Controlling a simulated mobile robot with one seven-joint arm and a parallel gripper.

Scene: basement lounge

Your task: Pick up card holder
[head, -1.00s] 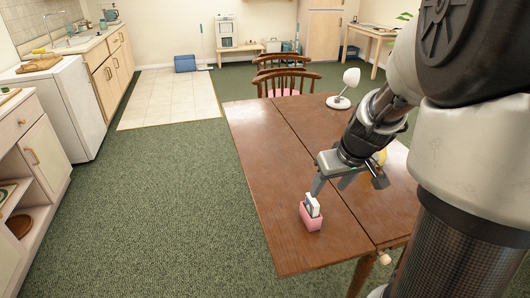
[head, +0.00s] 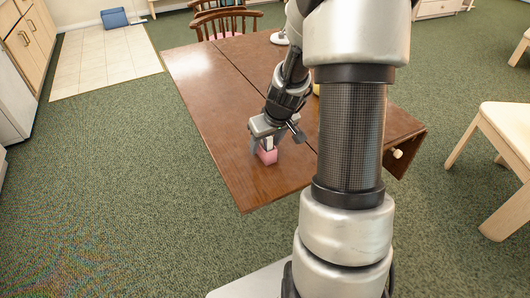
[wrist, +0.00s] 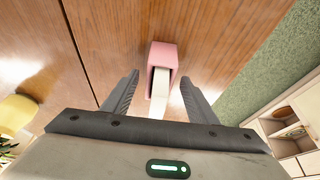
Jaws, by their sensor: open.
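The card holder (head: 268,156) is a small pink box with white cards standing in it. It sits on the brown wooden table (head: 220,110) near its front left edge. In the wrist view the pink holder (wrist: 163,56) lies ahead of and partly between the fingertips, and its white card (wrist: 160,92) reaches back between the fingers. My gripper (head: 272,140) is open, just above the holder in the head view. In the wrist view the open fingers (wrist: 157,95) stand on either side of the card, with a gap showing on each side. The gripper partly hides the holder in the head view.
A yellow rounded object (wrist: 17,112) stands on the table to the left in the wrist view. Wooden chairs (head: 226,22) stand at the table's far end, near a white lamp (head: 279,37). A light wooden seat (head: 510,125) is at the right. Green carpet lies open left of the table.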

